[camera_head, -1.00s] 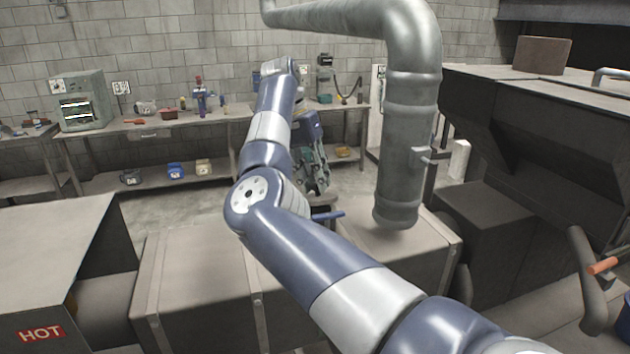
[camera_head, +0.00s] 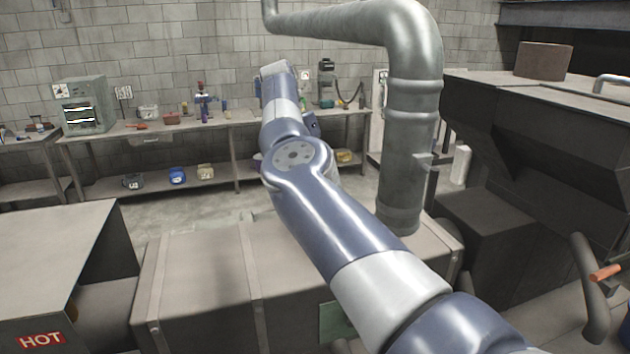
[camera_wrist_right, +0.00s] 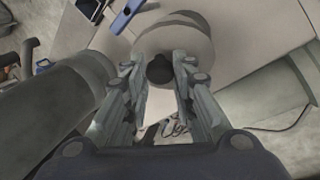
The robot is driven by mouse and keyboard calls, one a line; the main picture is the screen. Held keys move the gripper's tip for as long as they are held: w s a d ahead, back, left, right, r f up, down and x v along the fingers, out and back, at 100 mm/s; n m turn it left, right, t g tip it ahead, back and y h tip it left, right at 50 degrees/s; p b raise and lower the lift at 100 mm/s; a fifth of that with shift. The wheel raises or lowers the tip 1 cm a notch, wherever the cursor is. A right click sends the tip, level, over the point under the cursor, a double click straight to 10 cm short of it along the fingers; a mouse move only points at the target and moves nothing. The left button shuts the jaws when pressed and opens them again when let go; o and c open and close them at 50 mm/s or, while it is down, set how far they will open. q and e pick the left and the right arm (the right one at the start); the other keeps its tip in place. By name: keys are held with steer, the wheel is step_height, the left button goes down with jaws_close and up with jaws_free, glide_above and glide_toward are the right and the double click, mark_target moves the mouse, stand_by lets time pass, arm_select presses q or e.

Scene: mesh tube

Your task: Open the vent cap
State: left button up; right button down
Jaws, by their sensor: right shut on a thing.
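In the right wrist view, a pale grey round cap-like part (camera_wrist_right: 180,35) lies just beyond my right gripper (camera_wrist_right: 158,78). A dark round knob (camera_wrist_right: 159,70) shows between the fingertips, and the fingers are closed in on it from both sides. I cannot tell for sure that this part is the vent cap. In the head view my right arm comes in from the lower right and hides its own gripper and the cap-like part. My left gripper is in neither view.
A large grey vent pipe (camera_head: 410,110) hangs down right of my arm. A long grey box (camera_head: 205,285) lies below, with a dark machine (camera_head: 550,130) at right. A workbench (camera_head: 150,130) with tools stands at the back wall. A "HOT" label (camera_head: 42,341) marks the left unit.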

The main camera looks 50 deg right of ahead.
steer(key=c, duration=1.4)
jaws_free()
steer(key=shift+w+r, duration=0.1)
steer(key=shift+r, duration=0.05)
steer(key=shift+c, duration=0.2)
steer(key=shift+o, duration=0.5)
steer(key=shift+f, duration=0.2)
steer(key=shift+s+f, duration=0.3)
steer(key=shift+s, duration=0.05)
steer(key=shift+s+a+f+t+h, duration=0.1)
steer(key=shift+s+a+t+h, duration=0.15)
steer(key=shift+t, duration=0.25)
